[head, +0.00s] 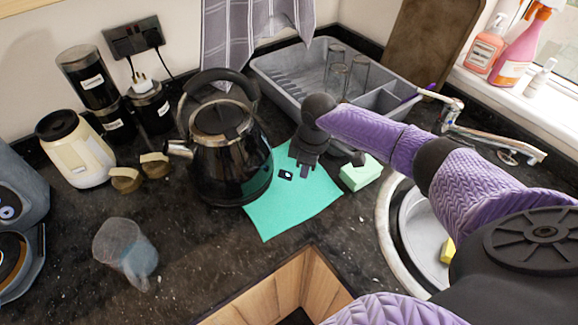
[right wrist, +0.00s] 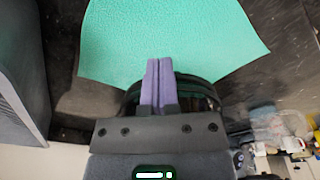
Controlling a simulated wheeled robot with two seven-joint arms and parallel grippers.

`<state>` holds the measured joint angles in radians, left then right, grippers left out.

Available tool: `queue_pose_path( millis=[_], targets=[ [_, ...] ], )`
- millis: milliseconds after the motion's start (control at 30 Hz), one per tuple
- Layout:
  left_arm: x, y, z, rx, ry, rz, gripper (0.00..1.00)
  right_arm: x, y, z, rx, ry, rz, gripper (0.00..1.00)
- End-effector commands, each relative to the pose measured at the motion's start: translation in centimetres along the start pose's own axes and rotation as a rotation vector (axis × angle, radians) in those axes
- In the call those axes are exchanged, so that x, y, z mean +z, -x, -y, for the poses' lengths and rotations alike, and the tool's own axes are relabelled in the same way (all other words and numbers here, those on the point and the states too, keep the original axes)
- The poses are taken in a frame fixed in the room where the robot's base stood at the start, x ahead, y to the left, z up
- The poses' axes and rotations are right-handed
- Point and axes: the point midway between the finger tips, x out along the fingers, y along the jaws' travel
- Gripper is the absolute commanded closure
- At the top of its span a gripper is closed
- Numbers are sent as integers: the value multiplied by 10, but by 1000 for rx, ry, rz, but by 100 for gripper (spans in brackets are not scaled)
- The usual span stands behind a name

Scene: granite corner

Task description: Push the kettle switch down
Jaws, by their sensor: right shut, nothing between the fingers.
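The black kettle (head: 232,165) stands upright on the dark counter, its handle arching over the lid and its spout to the left. In the right wrist view the shut purple fingers (right wrist: 158,82) are in front of a glossy dark rounded body (right wrist: 200,90), apparently the kettle. My left gripper is out of view.
The green cloth (head: 300,205) lies under my right gripper. A green sponge (head: 360,173) and the sink rim (head: 385,225) are to the right. A grey dish rack (head: 285,75) with glasses stands behind. A clear mug (head: 125,250) and a cream canister (head: 78,150) are left.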

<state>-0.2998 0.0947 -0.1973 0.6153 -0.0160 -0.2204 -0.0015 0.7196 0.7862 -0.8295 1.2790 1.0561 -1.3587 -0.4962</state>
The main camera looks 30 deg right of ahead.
Motion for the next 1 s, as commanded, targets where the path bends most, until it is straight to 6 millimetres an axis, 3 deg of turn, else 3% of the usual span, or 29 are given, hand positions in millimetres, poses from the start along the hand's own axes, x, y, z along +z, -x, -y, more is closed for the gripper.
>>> queue_pose_path(
  millis=[133,233,500,633,1000],
  targets=[
    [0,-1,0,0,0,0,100,0,0,0,0,0,0,100],
    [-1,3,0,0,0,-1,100,-1,10,0,1,1,-2,100],
    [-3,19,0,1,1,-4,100,-1,68,-1,2,2,-2,100],
    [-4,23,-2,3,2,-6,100,-1,88,-1,1,0,0,100],
    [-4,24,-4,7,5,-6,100,0,98,0,-1,0,1,100]
  ],
)
